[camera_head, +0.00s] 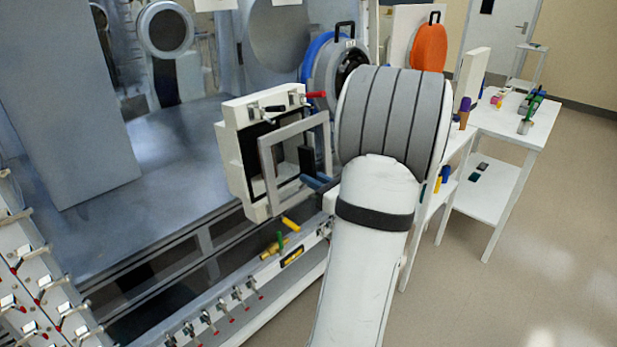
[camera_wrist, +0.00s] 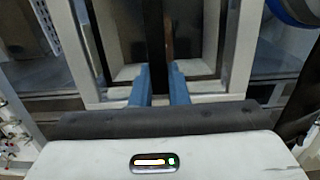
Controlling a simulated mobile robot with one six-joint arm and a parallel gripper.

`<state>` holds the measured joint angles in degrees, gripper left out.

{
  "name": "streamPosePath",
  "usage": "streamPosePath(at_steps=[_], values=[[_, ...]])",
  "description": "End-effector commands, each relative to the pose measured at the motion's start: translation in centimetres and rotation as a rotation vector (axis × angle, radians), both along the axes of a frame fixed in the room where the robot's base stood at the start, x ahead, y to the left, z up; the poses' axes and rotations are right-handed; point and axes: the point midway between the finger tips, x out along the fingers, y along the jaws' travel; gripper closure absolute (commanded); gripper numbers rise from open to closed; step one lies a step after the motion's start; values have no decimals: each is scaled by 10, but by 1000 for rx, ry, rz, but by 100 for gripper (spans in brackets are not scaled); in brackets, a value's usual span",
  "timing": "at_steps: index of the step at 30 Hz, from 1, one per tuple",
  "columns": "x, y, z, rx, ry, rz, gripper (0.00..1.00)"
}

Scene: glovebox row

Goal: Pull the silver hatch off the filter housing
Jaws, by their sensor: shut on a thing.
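The filter housing (camera_head: 234,150) is a white box with a dark square opening, at the middle left of the head view. The silver hatch (camera_head: 267,176) is a square grey frame in front of that opening, and it appears to stand off from the housing. The frame also fills the middle of the wrist view (camera_wrist: 229,50). A black upright handle (camera_head: 306,160) shows at the hatch. My gripper (camera_head: 318,183) has blue fingers, which also show in the wrist view (camera_wrist: 162,72). They are shut on the dark handle (camera_wrist: 154,35).
Yellow and green valve handles (camera_head: 290,223) lie just below. A round grey port with a blue ring (camera_head: 316,58) is behind. White tables (camera_head: 511,127) with small items stand right; the floor (camera_head: 540,240) there is clear.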

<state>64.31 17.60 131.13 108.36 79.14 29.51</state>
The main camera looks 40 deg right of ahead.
Motion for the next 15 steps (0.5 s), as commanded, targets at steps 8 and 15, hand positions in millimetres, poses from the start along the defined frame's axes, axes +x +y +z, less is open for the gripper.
streamPosePath(at_steps=[8,15], values=[[-16,-2,4,-2,-3,-1,100],[-30,-3,5,-1,-3,-2,100]])
